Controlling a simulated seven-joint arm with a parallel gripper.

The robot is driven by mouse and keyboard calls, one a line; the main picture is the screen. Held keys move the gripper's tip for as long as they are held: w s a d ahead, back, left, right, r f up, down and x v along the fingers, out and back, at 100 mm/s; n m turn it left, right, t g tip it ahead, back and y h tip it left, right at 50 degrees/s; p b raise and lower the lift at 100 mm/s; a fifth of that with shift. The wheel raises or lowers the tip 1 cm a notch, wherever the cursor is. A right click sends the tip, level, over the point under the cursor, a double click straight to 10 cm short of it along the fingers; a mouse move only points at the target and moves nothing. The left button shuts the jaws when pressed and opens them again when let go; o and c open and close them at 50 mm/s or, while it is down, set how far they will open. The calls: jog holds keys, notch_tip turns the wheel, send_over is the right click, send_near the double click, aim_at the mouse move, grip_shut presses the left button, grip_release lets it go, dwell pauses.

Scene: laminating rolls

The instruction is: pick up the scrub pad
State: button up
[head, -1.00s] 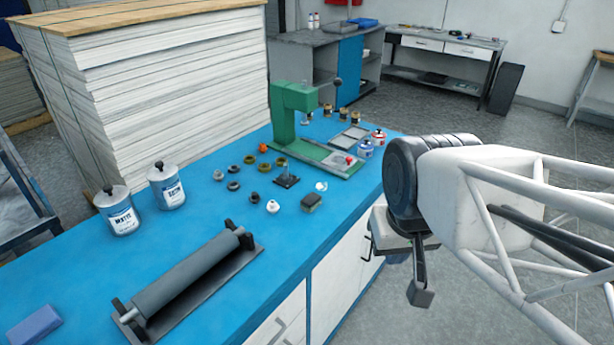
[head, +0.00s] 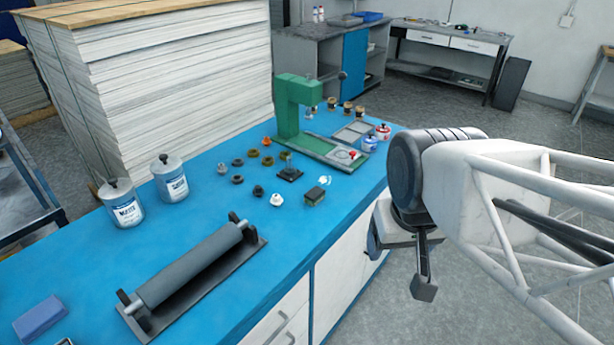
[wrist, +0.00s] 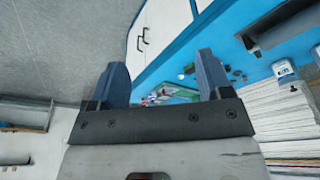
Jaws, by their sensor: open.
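A small dark block with a greenish-brown tint (head: 315,195), which looks like the scrub pad, lies flat on the blue bench top (head: 225,265) near its front edge. A plain blue block (head: 40,319) lies at the bench's lower left; I cannot tell its material. My gripper (head: 399,266) is open and empty, off the bench's front side, to the right of and apart from the dark block. In the wrist view its two blue fingers (wrist: 163,80) stand wide apart with nothing between them.
A grey roller on a stand (head: 195,270) lies along the bench front. Two labelled cans (head: 170,178), several small knobs and rings (head: 253,153) and a green press (head: 298,110) stand farther back. Stacked sheets (head: 170,90) rise behind the bench.

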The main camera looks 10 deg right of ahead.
dwell(0.3)
jog(key=m+g, duration=0.3)
jog(key=m, duration=0.6)
send_over(315, 192)
jog(key=f, duration=1.7)
jog(key=shift+s+f, duration=0.15)
jog(key=shift+s, duration=0.2)
jog(key=shift+w+a+f, duration=0.1)
jog(key=shift+w+f, duration=0.2)
jog(key=shift+f, duration=0.1)
jog(key=shift+f, duration=1.25)
